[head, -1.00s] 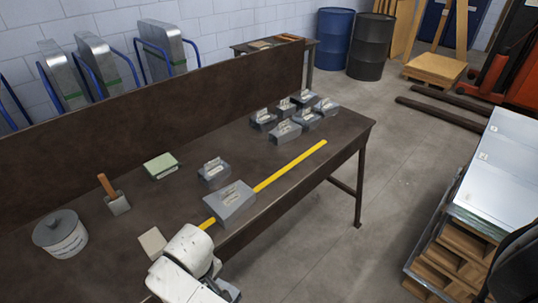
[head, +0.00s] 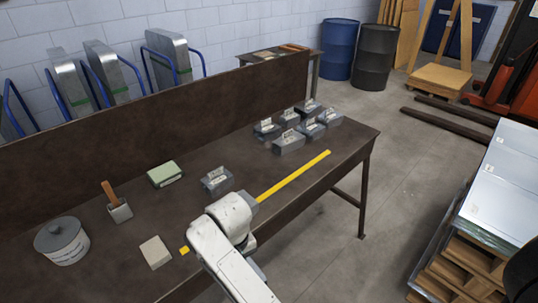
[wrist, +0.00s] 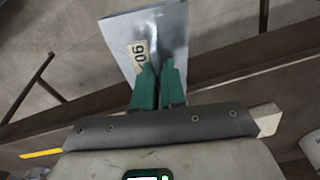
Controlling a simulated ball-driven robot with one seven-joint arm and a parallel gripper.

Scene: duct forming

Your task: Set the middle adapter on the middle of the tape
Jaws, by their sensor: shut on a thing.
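My gripper's green fingers (wrist: 158,88) are shut on the tab of a grey sheet-metal adapter (wrist: 165,28) with a pale number label, in the wrist view. In the head view my arm hides the fingers and most of this adapter; a grey part of it (head: 251,209) shows beside the wrist, at the tape. I cannot tell whether it touches the bench. The yellow tape (head: 293,176) runs along the bench near its front edge, its middle covered by my arm. A short piece also shows in the wrist view (wrist: 40,153).
A smaller grey adapter (head: 217,181) stands behind the tape. Several more adapters (head: 289,143) cluster at the far right of the bench.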

